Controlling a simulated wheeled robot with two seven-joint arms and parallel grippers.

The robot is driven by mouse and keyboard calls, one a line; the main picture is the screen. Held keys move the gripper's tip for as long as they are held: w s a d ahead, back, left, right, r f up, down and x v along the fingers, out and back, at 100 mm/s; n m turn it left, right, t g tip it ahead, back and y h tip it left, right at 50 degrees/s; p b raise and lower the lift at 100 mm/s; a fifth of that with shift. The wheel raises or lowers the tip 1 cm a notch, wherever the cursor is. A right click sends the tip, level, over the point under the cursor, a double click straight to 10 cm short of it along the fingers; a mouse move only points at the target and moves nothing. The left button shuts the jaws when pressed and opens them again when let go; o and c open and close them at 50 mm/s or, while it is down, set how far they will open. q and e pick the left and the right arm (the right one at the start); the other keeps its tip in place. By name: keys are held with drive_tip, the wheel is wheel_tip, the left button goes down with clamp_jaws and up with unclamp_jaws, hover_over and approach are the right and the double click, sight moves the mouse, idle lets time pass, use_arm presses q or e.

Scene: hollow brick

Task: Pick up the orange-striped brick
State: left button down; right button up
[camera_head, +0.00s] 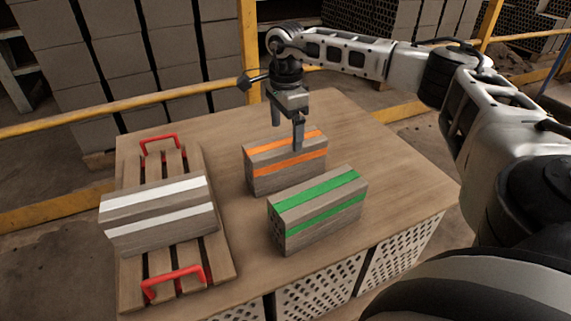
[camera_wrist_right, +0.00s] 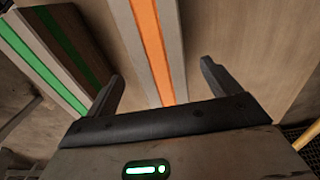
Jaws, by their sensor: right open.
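The orange-striped brick (camera_head: 286,162) stands on the table behind the green-striped brick. It is grey with orange stripes on its top and side. My right gripper (camera_head: 287,137) is above it, fingers pointing down, one finger overlapping the brick in the head view. In the right wrist view the orange-striped brick (camera_wrist_right: 150,40) lies ahead between the two open fingers (camera_wrist_right: 160,85). The jaws are open and empty; I cannot tell exactly how high they are above the brick. My left gripper is not in view.
The green-striped brick (camera_head: 317,211) stands close in front and also shows in the right wrist view (camera_wrist_right: 45,65). A white-striped brick (camera_head: 160,212) lies on a wooden pallet (camera_head: 222,262) with red handles. The table (camera_head: 400,170) is clear on the right. Yellow rails (camera_head: 120,112) run behind.

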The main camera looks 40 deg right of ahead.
sight(286, 142)
drive_tip(key=shift+f, duration=0.55)
wheel_tip(286, 142, down, 4)
drive_tip(key=shift+f+b, duration=0.2)
drive_tip(key=shift+b, duration=0.85)
drive_tip(key=shift+a+f, duration=0.1)
drive_tip(key=shift+f, duration=0.25)
drive_tip(key=c, duration=1.7)
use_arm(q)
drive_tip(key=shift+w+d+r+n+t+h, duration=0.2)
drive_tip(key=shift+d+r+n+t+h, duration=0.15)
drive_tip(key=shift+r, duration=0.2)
use_arm(e)
drive_tip(key=shift+r, duration=0.2)
drive_tip(key=shift+c, duration=0.5)
